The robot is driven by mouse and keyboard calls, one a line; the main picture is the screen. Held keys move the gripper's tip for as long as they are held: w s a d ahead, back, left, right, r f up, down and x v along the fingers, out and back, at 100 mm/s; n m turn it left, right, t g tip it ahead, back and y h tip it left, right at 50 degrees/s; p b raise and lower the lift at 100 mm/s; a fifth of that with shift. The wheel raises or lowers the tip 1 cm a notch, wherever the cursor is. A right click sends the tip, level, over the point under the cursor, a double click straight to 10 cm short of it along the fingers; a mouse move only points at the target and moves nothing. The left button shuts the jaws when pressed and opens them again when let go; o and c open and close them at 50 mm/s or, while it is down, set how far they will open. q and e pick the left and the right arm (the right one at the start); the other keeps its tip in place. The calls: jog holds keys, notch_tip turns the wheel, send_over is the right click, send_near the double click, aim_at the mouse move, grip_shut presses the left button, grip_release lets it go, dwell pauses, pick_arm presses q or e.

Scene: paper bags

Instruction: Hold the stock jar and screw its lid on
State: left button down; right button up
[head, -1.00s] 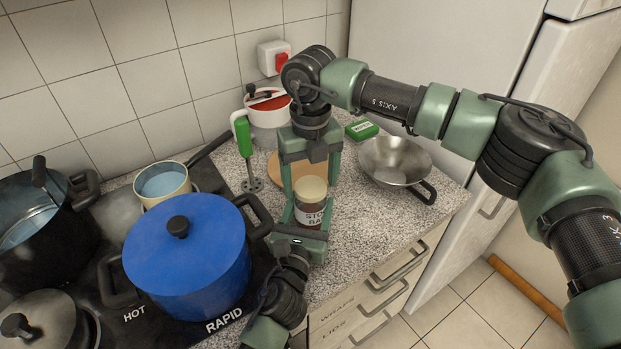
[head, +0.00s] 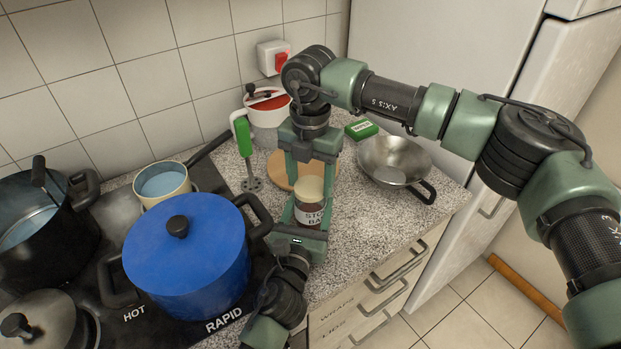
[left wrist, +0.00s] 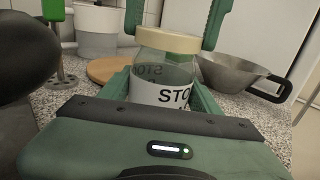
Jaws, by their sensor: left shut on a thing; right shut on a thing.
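The stock jar (head: 312,216) is a glass jar with a white label, standing upright on the counter. My left gripper (head: 308,226) is shut on its body from the near side; the jar also shows between its fingers in the left wrist view (left wrist: 163,88). The cream lid (head: 311,184) sits level on the jar's mouth, and its edge shows in the left wrist view (left wrist: 168,40). My right gripper (head: 310,192) points down from above and is shut on the lid, one finger at each side. How far the thread is engaged cannot be seen.
A blue pot (head: 187,255) stands on the hob close left of my left gripper. A metal bowl-shaped pan (head: 394,160) is to the right, a round wooden board (head: 281,168) and a green-handled blender (head: 244,140) behind. The counter right of the jar is clear.

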pick_arm(q)
jog(key=shift+f, duration=0.1)
pick_arm(e)
jog(key=m, duration=0.3)
jog(key=o, duration=1.4)
jog(key=shift+o, duration=0.2)
jog(key=shift+r, duration=0.1)
jog(key=shift+r, duration=2.9)
jog(key=shift+r, duration=0.15)
notch_tip(320, 180, up, 12)
pick_arm(q)
jog(key=shift+c, duration=1.3)
grip_release()
